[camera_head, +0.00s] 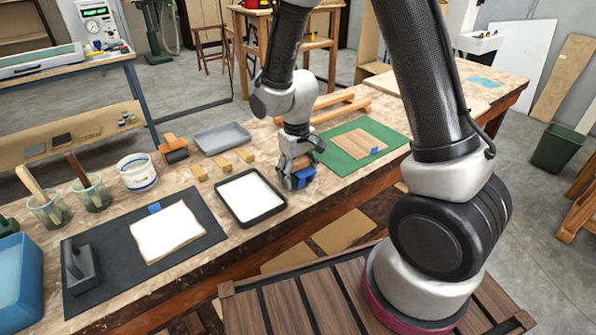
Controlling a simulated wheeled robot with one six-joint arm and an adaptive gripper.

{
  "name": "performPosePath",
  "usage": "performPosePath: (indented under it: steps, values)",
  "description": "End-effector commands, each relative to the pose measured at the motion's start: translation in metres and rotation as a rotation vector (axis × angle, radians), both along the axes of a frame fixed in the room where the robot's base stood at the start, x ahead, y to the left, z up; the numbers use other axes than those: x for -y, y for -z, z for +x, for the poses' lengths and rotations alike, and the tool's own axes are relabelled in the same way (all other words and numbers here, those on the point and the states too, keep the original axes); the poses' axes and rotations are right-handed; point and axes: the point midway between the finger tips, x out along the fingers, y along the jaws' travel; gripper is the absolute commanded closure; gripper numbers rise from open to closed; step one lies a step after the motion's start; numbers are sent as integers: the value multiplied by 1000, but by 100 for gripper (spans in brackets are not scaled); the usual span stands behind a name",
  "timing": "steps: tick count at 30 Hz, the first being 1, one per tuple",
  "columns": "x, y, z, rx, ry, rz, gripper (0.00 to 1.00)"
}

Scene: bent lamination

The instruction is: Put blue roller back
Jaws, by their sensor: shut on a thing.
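My gripper (291,166) is low over the table, just right of a black-rimmed tray (249,197) with white contents. It is shut on the blue roller (303,178), which shows as a blue and dark patch at the fingertips. Most of the roller is hidden by the fingers, and I cannot tell whether it touches the table. A tool with an orange-brown top and dark underside (173,150) stands farther left. I cannot make out a distinct place for the blue roller.
A green mat (395,138) with a wooden piece lies right of the gripper. Three small wooden blocks (222,164) and an empty grey tray (221,137) lie left. A dark mat (96,232) holds a white sheet (166,232) and a dark handled block (81,267). Jars and a white tub (137,172) stand farther left.

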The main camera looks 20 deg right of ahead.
Motion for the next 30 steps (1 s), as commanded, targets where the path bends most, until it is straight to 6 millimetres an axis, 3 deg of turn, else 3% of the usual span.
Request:
performPosePath:
  steps: [1,4,17,30]
  values:
    - [2,3,-1,-4,1,-2,33]
    - [2,3,-1,-4,1,-2,17]
    - [1,-6,0,-1,1,-1,17]
    - [-1,-99,-1,1,0,0,17]
